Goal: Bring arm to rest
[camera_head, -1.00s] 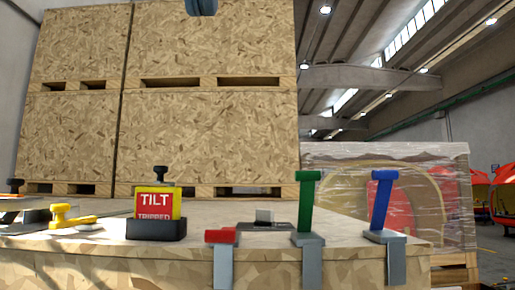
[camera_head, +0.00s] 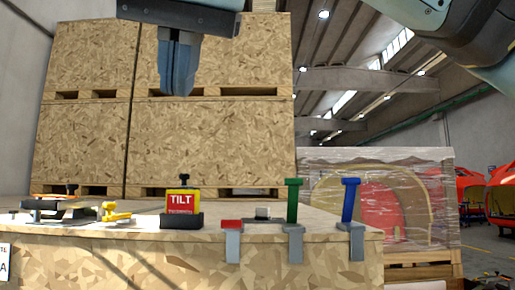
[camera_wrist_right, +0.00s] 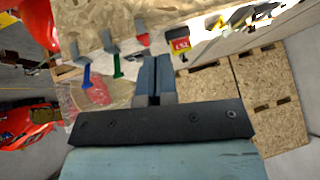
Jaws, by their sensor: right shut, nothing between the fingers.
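My right gripper (camera_head: 177,92) hangs fingers down at the top of the head view, in front of the stacked wooden crates and above the bench. Its two blue-grey fingers are together with nothing between them. The closed fingers also show in the right wrist view (camera_wrist_right: 153,78). Part of my right arm (camera_head: 430,25) crosses the top right corner of the head view. The gripper is apart from the bench and everything on it. My left gripper is in neither view.
Wooden crates (camera_head: 80,145) stand behind. A wrapped crate (camera_head: 425,200) stands at right.

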